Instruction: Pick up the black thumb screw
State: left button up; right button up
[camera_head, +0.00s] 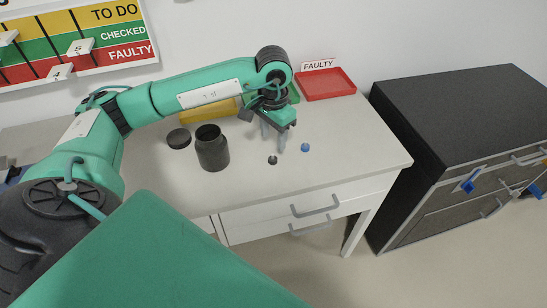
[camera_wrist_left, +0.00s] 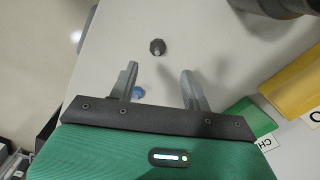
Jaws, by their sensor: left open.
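The black thumb screw (camera_head: 273,160) lies on the white table, in front of my left gripper. In the left wrist view the black thumb screw (camera_wrist_left: 157,47) lies beyond the fingertips, roughly between their lines. My left gripper (camera_head: 274,138) is open and empty above the table, fingers pointing down; its fingers also show in the left wrist view (camera_wrist_left: 160,75). A blue thumb screw (camera_head: 305,147) lies to the right of the black one. In the left wrist view the blue screw (camera_wrist_left: 138,92) shows beside the left finger. My right gripper is not in view.
A dark open jar (camera_head: 212,150) and its black lid (camera_head: 178,138) stand left of the gripper. A red tray (camera_head: 327,84), a green tray (camera_wrist_left: 250,118) and a yellow tray (camera_head: 211,110) line the back. A dark cabinet (camera_head: 460,120) stands right. The table's front right is clear.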

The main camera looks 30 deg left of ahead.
aim_at(273, 155)
pick_arm(q)
jog(key=shift+s+d+f, duration=0.1)
jog(key=shift+s+f, duration=0.05)
jog(key=shift+f, duration=0.75)
jog(key=f, duration=0.2)
jog(key=f+p, duration=0.1)
jog(key=shift+s+d+f, duration=0.1)
jog(key=shift+s+f, duration=0.05)
jog(key=shift+s, duration=0.1)
jog(key=shift+f, duration=0.7)
grip_shut()
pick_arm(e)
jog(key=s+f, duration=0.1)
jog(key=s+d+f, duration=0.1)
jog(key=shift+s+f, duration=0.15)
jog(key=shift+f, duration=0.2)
